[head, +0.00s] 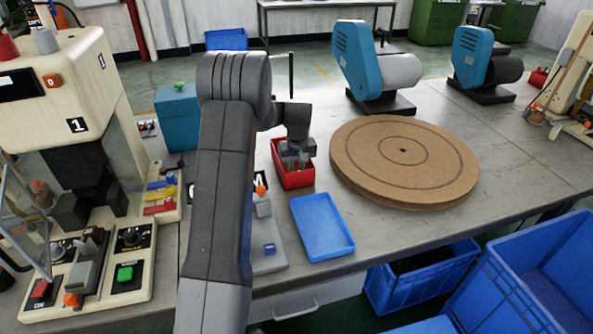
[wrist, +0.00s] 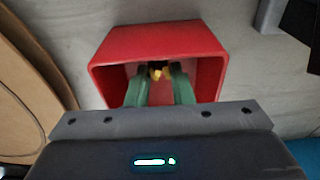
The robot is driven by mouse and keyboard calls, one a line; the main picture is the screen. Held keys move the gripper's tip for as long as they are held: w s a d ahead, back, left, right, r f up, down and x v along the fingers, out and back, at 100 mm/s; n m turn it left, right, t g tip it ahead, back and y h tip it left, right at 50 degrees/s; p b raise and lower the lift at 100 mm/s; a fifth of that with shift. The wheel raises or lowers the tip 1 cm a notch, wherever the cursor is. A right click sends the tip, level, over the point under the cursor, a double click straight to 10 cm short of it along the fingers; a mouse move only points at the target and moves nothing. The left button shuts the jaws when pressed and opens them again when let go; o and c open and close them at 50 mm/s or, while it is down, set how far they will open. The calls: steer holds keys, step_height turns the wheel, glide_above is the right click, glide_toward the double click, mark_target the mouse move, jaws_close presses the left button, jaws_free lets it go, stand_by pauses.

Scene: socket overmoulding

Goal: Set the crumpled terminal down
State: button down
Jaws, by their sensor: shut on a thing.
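My gripper (wrist: 160,86) points down into a red bin (wrist: 162,42) in the wrist view. Its two green fingers are shut on a small yellow and dark piece, the terminal (wrist: 157,72), which shows between the fingertips. The fingertips are inside the bin's opening. I cannot tell whether the terminal touches the bin's floor, nor see its crumpled shape clearly. In the head view my gripper (head: 295,158) is over the red bin (head: 293,179), and the terminal is hidden there.
A blue tray (head: 322,227) lies just in front of the red bin. A round wooden turntable (head: 404,160) is to the right. A press machine (head: 62,110) stands at the left, and a blue box (head: 178,118) is behind my arm. Blue crates (head: 545,280) stand below the table at right.

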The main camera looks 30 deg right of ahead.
steer(key=shift+f, duration=0.55)
steer(key=shift+f, duration=0.2)
steer(key=c, duration=1.3)
jaws_free()
steer(key=shift+r, duration=0.1)
steer(key=r, duration=0.4)
steer(key=s+r, duration=0.1)
steer(key=r, duration=0.7)
steer(key=shift+s+a+r, duration=0.1)
steer(key=shift+s+a, duration=0.1)
